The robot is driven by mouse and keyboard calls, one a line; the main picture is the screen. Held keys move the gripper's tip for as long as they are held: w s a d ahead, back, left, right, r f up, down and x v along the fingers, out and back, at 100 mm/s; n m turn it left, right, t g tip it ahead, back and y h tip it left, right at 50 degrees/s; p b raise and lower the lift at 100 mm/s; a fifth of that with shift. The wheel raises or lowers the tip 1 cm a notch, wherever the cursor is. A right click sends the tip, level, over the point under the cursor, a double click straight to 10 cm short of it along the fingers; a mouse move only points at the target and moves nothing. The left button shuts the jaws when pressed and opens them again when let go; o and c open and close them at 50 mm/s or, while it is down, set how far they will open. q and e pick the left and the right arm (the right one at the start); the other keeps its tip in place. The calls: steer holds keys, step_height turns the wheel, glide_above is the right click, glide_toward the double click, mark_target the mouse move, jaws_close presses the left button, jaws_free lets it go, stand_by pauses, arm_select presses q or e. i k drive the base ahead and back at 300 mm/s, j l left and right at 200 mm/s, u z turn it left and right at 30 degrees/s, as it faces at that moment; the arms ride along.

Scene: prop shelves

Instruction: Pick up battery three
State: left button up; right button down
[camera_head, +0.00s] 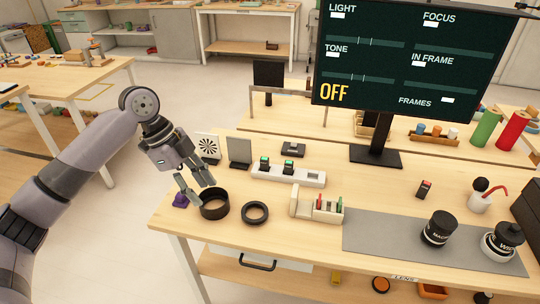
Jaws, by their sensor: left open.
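My left gripper (200,192) is open and empty, pointing down just above a black ring-shaped cup (214,205) at the left of the table. Several small battery-like blocks are in view. Two dark ones with green tops sit in a white charger strip (312,179), at its left (264,165) and middle (288,168); its right end looks empty. One dark block with a red top (424,188) stands alone at the right. A cream holder (300,202) contains several slim red and green-topped pieces. No number is readable, so I cannot tell which is battery three. My right gripper is out of view.
A black ring (255,212) lies beside the cup. Behind stand a fan-patterned card (207,149) and a grey panel (239,153). A grey mat (380,236) carries dark lenses (437,231). A monitor (415,60) reading OFF stands at the back. Bare wood surrounds the red-topped block.

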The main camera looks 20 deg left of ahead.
mark_target(264, 161)
steer(key=i, duration=1.05)
